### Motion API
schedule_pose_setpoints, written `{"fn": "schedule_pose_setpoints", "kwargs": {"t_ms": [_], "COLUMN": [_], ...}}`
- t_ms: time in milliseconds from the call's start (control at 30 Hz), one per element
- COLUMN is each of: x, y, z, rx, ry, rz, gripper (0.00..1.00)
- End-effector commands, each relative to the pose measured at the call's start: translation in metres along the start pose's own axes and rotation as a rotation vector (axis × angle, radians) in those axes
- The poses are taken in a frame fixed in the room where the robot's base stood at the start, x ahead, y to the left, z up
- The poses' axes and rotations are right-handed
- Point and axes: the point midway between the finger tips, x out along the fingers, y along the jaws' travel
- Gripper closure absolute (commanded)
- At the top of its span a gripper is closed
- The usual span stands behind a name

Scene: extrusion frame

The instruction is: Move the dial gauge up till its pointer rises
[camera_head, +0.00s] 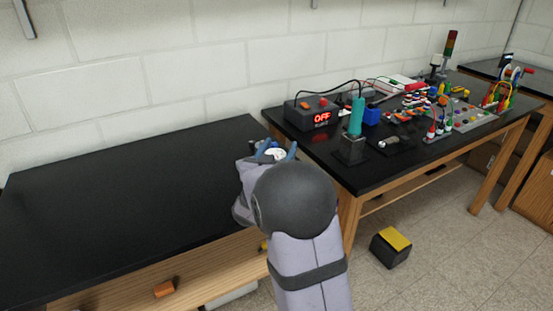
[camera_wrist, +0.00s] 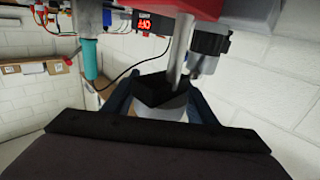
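In the head view my gripper (camera_head: 277,153) is at the right end of the near black bench, with its blue fingers spread to either side of a small white round part (camera_head: 275,154), which looks like the dial gauge. In the wrist view the two dark fingers of my gripper (camera_wrist: 162,98) stand either side of a pale rounded body (camera_wrist: 172,113) with a black part above it. I cannot tell whether the fingers press on it. A metal rod (camera_wrist: 179,48) runs from there up to a red block (camera_wrist: 188,6). The gauge's pointer is too small to see.
A grey cylinder (camera_wrist: 208,42) hangs close to the rod. The left bench top (camera_head: 120,195) is clear.

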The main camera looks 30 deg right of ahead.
Motion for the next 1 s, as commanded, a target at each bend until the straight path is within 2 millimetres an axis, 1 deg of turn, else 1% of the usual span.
{"fn": "schedule_pose_setpoints", "kwargs": {"t_ms": [33, 67, 300, 433, 567, 800, 1000], "x": [0.000, 0.000, -0.001, -0.006, -0.021, -0.054, -0.071], "y": [0.000, 0.000, 0.000, -0.001, -0.001, 0.000, 0.000], "z": [-0.001, -0.001, 0.003, 0.002, 0.002, 0.001, -0.001], "rx": [0.001, 0.001, -0.002, -0.001, -0.001, 0.001, 0.002], "ry": [0.001, 0.001, -0.007, -0.006, -0.005, -0.001, 0.001], "rz": [0.000, 0.000, -0.001, -0.002, -0.004, -0.002, 0.000], "gripper": [0.35, 0.30, 0.30, 0.30, 0.30, 0.30, 0.30]}}
